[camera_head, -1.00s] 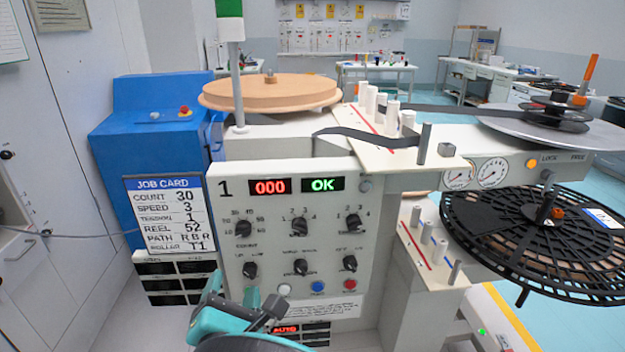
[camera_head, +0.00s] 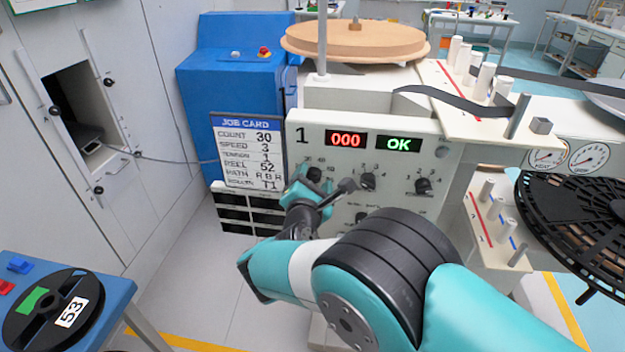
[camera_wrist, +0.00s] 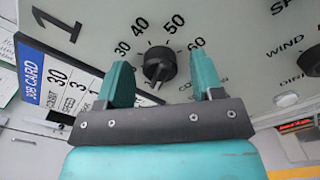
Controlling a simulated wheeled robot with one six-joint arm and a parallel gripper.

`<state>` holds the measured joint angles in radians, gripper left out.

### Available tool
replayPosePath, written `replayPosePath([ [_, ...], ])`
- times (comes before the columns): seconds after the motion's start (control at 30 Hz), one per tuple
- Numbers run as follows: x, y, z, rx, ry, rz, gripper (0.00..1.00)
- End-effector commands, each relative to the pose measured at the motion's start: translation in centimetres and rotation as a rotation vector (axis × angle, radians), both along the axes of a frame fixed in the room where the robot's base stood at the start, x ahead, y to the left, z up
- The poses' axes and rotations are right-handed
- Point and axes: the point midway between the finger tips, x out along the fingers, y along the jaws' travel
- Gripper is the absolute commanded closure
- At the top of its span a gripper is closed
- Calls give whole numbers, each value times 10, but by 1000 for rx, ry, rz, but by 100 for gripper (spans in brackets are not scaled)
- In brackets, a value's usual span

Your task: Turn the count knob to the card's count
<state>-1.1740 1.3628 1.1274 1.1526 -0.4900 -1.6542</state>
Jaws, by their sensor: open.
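The job card (camera_head: 246,152) on the left of the panel reads count 30. The black count knob (camera_wrist: 160,64) sits on the white panel, with 30, 40, 50 and 60 printed around it. A pale mark shows at its lower side in the wrist view; I cannot tell its setting surely. My gripper (camera_wrist: 163,80) is open, with one teal finger on each side of the knob, apart from it as far as I can see. In the head view my gripper (camera_head: 310,187) is in front of the count knob (camera_head: 314,173) and partly hides it.
The display (camera_head: 346,140) reads 000 and the green one (camera_head: 399,144) OK. Other knobs (camera_head: 367,181) sit close to the right of the gripper. A blue cabinet (camera_head: 230,90) stands at left.

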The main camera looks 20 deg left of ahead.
Motion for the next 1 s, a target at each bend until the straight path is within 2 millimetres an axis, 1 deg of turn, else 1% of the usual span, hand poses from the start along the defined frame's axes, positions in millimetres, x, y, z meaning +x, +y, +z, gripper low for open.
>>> replayPosePath([
  [0.07,0,0,0,0,0,0,39],
  [0.1,0,0,0,0,0,0,41],
  [0.27,0,0,0,0,0,0,78],
  [0.3,0,0,0,0,0,0,87],
  [0.33,0,0,0,0,0,0,89],
  [0.67,0,0,-2,41,10,-1,88],
  [0.87,0,0,-5,149,36,0,88],
  [1.0,0,0,-6,263,63,0,88],
])
